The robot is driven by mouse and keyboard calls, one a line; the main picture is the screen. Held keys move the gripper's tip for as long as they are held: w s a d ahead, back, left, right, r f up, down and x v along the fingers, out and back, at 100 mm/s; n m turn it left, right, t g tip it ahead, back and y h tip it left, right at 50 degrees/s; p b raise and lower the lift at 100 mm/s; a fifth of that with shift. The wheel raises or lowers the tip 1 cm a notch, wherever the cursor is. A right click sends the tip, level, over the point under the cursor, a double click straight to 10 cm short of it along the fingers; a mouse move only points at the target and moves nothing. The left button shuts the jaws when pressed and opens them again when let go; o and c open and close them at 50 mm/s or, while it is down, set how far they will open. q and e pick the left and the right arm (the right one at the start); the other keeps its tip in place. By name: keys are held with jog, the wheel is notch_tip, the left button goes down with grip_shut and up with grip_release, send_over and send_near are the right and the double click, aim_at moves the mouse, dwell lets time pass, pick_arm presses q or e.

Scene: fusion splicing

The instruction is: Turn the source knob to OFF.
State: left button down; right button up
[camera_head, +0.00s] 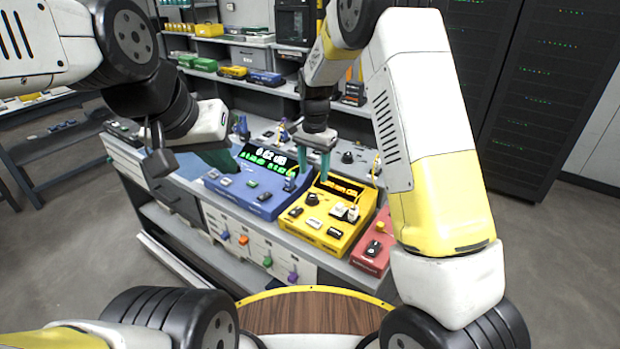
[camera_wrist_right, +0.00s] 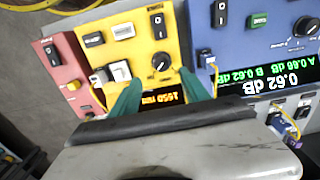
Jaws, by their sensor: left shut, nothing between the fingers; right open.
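The yellow unit (camera_head: 322,222), whose display reads about 1550 nm in the right wrist view, stands on the bench between a blue and a red unit. Its round black knob (camera_head: 311,199) has a white pointer mark; the knob also shows in the right wrist view (camera_wrist_right: 160,61). The knob's labels are too small to read. My right gripper (camera_head: 314,170) is open above the back of the yellow unit, its green fingers pointing down. In the right wrist view, the fingers (camera_wrist_right: 160,80) straddle the display, with the knob just beyond them, untouched. My left gripper (camera_head: 222,160) is shut and empty near the blue unit's left.
The blue meter (camera_head: 262,185) shows 0.62 dB and has its own knob (camera_wrist_right: 305,26). The red unit (camera_head: 372,248) has a black switch. Cables and plugs (camera_head: 352,213) stand up from the units. Shelves with coloured boxes rise behind; drawers with coloured handles lie below.

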aim_at(312, 195)
jog(key=shift+w+a+f, duration=0.15)
jog(key=shift+a+f, duration=0.05)
jog(key=shift+f, duration=0.6)
notch_tip(312, 195, down, 7)
jog(key=shift+c, duration=0.4)
grip_shut()
